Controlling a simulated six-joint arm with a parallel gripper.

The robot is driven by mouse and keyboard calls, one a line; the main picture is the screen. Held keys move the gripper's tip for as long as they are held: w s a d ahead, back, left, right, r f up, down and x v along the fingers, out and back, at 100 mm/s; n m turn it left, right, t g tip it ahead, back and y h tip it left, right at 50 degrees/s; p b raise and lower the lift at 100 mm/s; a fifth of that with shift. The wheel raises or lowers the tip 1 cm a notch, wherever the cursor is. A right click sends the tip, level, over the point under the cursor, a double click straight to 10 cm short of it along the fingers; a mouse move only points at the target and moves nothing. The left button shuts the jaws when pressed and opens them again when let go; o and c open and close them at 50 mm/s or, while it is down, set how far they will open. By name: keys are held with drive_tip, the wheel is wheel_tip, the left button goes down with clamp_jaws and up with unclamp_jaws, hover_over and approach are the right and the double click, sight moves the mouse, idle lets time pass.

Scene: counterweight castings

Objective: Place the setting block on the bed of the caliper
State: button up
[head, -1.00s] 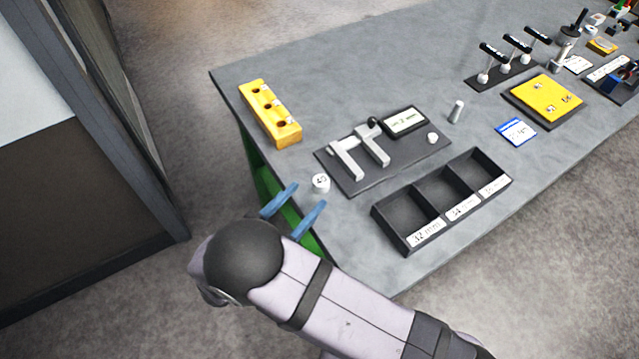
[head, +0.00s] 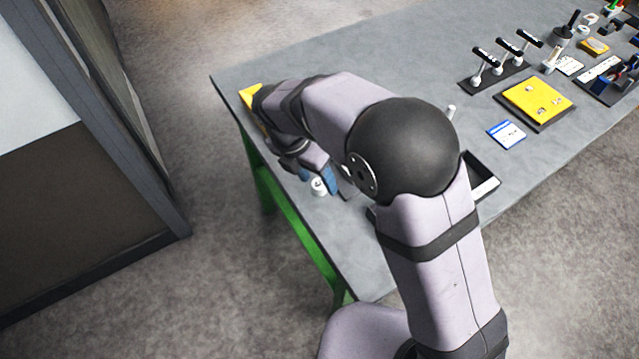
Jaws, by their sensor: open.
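The setting block (head: 318,187), a small white cylinder with dark marking on top, stands upright on the table near its left edge. My gripper (head: 317,177) points down at the block with its blue fingers apart, one on either side of it in this view. I cannot tell whether the fingers touch it. The caliper is almost wholly hidden behind my arm; only a small part of its dark base (head: 347,191) shows just right of the fingers. The caliper's bed and jaws are hidden.
The yellow holed block (head: 250,92) is mostly covered by my arm. The dark compartment tray (head: 483,164) shows only in part. To the right lie a blue-and-white card (head: 507,134), a yellow plate (head: 540,101) and a rack of black-handled tools (head: 497,72). The table's far left is clear.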

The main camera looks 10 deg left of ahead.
sight(319, 184)
drive_tip(key=shift+w+r+y, duration=0.4)
drive_tip(key=shift+r+y, duration=0.15)
drive_tip(key=shift+r, duration=0.1)
drive_tip(key=shift+w+r+y, duration=0.4)
drive_tip(key=shift+r+y, duration=0.15)
drive_tip(key=shift+r, duration=0.05)
drive_tip(key=shift+w+f+p, duration=0.2)
drive_tip(key=shift+f+p, duration=0.4)
drive_tip(key=shift+f, duration=0.6)
drive_tip(key=shift+w+f+p, duration=0.2)
drive_tip(key=shift+f+p, duration=0.35)
drive_tip(key=shift+f, duration=0.7)
drive_tip(key=shift+w+f+p, duration=0.2)
drive_tip(key=shift+f+p, duration=0.4)
drive_tip(key=shift+f, duration=0.6)
drive_tip(key=shift+a, duration=0.1)
clamp_jaws()
